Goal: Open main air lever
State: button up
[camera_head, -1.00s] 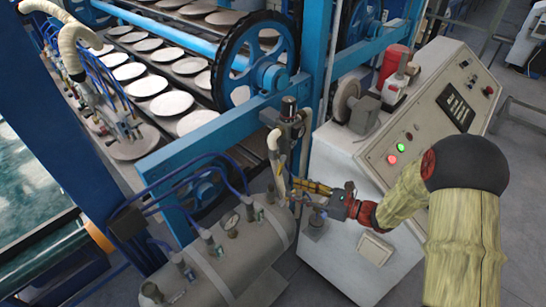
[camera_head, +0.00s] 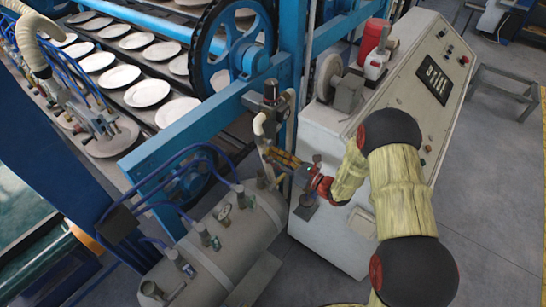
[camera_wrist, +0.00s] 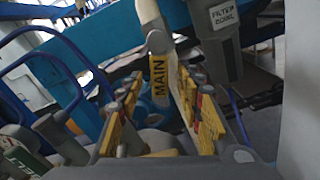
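The main air lever (camera_wrist: 158,75), a flat bar with a yellow "MAIN" label, stands nearly upright in the middle of the wrist view. My gripper (camera_wrist: 165,115) is open, with its yellow-padded fingers on either side of the lever's lower part. The right finger is close to the lever; a wider gap shows on the left. I cannot tell whether either finger touches it. In the head view my gripper (camera_head: 284,160) is at the valve pipework beside the blue frame, and the lever cannot be made out there.
A grey air tank (camera_head: 230,240) with gauges and blue hoses lies below left of my gripper. A white control console (camera_head: 335,235) stands close on the right. A housing labelled "FILTER BOWL" (camera_wrist: 222,45) hangs right of the lever. Blue frame beams (camera_head: 200,140) run behind.

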jog(key=shift+w+a, duration=0.1)
jog(key=shift+c, duration=0.8)
jog(key=c, duration=0.8)
